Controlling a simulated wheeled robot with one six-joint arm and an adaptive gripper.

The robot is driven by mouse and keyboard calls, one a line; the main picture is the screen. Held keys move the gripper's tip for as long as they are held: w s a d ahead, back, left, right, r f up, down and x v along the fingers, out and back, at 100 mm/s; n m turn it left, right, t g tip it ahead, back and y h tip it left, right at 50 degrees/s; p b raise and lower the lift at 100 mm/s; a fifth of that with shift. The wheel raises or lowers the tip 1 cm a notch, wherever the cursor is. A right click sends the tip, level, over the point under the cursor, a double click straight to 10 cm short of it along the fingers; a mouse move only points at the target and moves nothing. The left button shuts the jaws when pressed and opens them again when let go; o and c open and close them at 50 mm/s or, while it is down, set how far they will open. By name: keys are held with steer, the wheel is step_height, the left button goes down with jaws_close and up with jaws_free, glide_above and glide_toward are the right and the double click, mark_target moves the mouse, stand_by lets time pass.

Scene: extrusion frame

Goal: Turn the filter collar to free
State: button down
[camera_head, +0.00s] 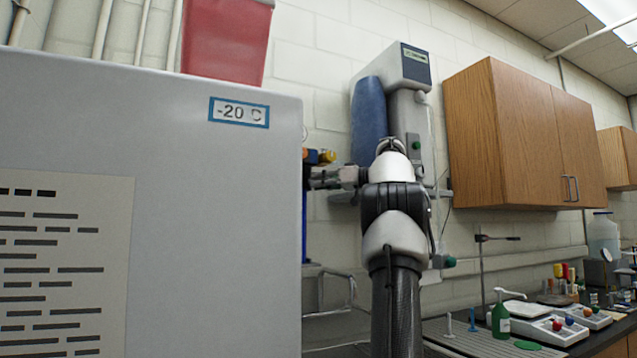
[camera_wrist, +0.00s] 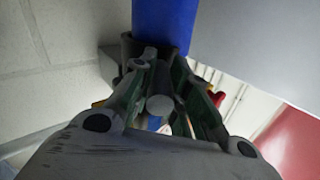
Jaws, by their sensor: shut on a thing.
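My gripper (camera_head: 318,178) reaches left to the edge of the white cabinet, beside a blue part with a yellow piece (camera_head: 326,156). In the wrist view, my gripper (camera_wrist: 158,72) has its grey fingers drawn in around a dark part at the lower end of a blue cylinder (camera_wrist: 165,22). I take this dark part to be the filter collar; the fingers hide much of it. My gripper is shut on it. The collar's turned angle cannot be told. The head view does not show the collar clearly, as the cabinet and my arm cover the place.
The white cabinet (camera_head: 200,140) marked -20 C fills the left, close to my gripper. A wall unit (camera_head: 408,110) with a blue cylinder hangs behind my arm. Wooden cupboards (camera_head: 510,135) hang at right above a bench with bottles and instruments.

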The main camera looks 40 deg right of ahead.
steer(key=shift+w+d+n+g+y, duration=0.25)
steer(key=shift+d+n+g+y, duration=0.25)
steer(key=shift+y, duration=0.3)
steer(key=c, duration=1.3)
jaws_free()
steer(key=v, duration=1.2)
steer(key=shift+f, duration=0.15)
